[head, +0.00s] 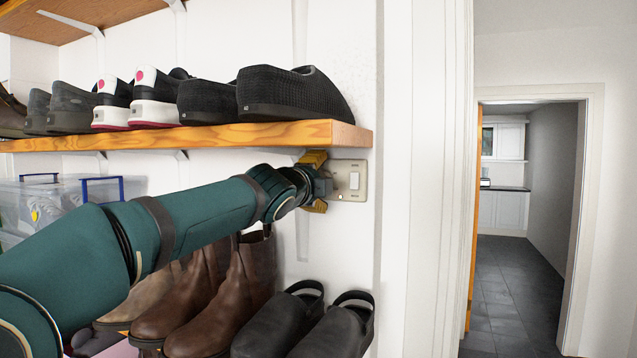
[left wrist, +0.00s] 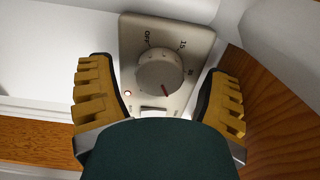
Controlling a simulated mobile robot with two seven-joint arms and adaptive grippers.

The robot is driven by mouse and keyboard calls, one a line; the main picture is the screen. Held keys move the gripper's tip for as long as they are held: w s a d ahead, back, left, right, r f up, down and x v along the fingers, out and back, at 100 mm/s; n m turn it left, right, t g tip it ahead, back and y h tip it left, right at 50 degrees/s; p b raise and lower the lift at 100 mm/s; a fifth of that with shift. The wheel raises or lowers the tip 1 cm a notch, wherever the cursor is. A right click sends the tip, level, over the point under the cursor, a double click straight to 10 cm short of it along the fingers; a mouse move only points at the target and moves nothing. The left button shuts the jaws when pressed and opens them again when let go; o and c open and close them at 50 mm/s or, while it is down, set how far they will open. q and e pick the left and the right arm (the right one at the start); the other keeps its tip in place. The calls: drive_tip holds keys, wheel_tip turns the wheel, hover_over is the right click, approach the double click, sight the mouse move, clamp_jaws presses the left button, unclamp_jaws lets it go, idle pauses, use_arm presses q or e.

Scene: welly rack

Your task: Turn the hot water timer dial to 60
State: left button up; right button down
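The timer dial (left wrist: 160,72) is a round grey knob on a beige wall plate (left wrist: 196,42). A red mark on the knob points toward the bottom and slightly right in the left wrist view. "OFF" is at its upper left and "15" at its upper right, with another small label on the right; I cannot make out a 60. In the head view the plate (head: 346,164) shows beside the shelf end, with the dial hidden behind my left gripper (head: 321,182). My left gripper's yellow fingers (left wrist: 155,78) are open, one on each side of the dial, apart from it.
A wooden shelf (head: 330,134) carrying dark shoes (head: 292,95) runs just above my left gripper. Brown boots (head: 250,270) and black clogs (head: 335,332) stand below. A doorway opens at the right.

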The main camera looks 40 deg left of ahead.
use_arm(q)
drive_tip(key=v, duration=1.2)
idle(0.6)
